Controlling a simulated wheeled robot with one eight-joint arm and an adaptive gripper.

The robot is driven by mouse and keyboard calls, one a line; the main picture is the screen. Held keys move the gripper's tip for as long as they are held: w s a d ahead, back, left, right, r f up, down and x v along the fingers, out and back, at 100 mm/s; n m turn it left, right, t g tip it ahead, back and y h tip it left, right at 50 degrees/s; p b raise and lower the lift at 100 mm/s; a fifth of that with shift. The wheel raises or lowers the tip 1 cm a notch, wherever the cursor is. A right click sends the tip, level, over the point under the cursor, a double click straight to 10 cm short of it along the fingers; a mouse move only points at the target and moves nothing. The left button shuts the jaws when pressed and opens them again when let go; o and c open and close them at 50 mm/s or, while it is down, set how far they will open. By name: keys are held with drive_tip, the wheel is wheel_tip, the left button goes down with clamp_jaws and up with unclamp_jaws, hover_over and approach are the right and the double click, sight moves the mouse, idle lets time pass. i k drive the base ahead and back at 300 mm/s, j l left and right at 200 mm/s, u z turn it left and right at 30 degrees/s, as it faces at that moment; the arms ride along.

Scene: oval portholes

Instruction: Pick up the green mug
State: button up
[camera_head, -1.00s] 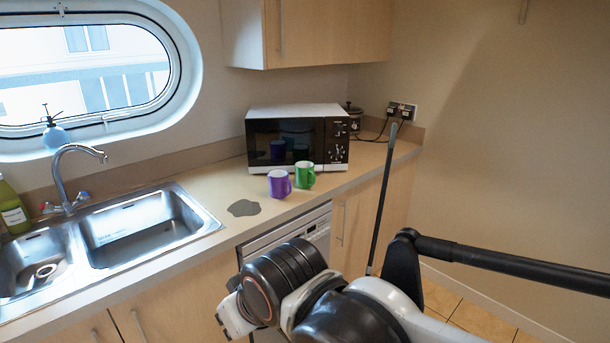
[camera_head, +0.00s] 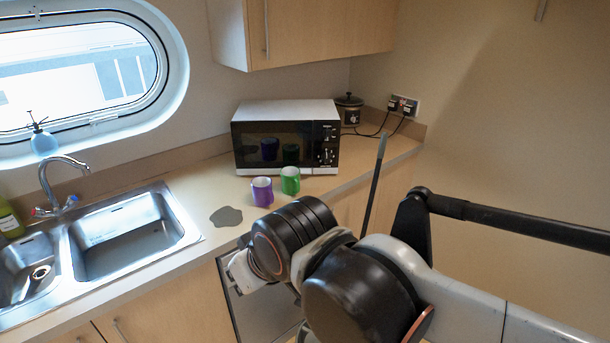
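The green mug (camera_head: 290,181) stands upright on the counter, in front of the microwave. A purple mug (camera_head: 262,191) stands just to its left, close beside it. My gripper (camera_head: 243,272) shows in part at the lower middle, below the counter's front edge and to the lower left of the mugs. It is apart from both mugs. My wrist hides much of it, so its fingers cannot be made out clearly.
The microwave (camera_head: 285,138) stands behind the mugs. A grey patch (camera_head: 226,216) lies on the counter to their left. The sink (camera_head: 125,240) is further left. A pole (camera_head: 374,190) leans at the counter's right. A small pot (camera_head: 349,108) stands by the sockets.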

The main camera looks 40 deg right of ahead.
sight(291, 177)
drive_tip(key=l+u, duration=0.15)
drive_tip(key=l, duration=0.55)
drive_tip(key=l+u, duration=0.15)
drive_tip(key=l, duration=0.55)
drive_tip(key=k+l+u, duration=0.15)
drive_tip(key=l, duration=0.55)
drive_tip(key=l+u, duration=0.15)
drive_tip(key=l, duration=0.5)
drive_tip(key=i+l+u, duration=0.1)
drive_tip(key=l, duration=0.3)
drive_tip(key=i+l+u, duration=0.15)
drive_tip(key=l, duration=0.3)
drive_tip(key=i+l+u, duration=0.1)
drive_tip(key=l, duration=0.3)
drive_tip(key=l+u, duration=0.1)
drive_tip(key=l, duration=0.35)
drive_tip(key=i+l, duration=0.25)
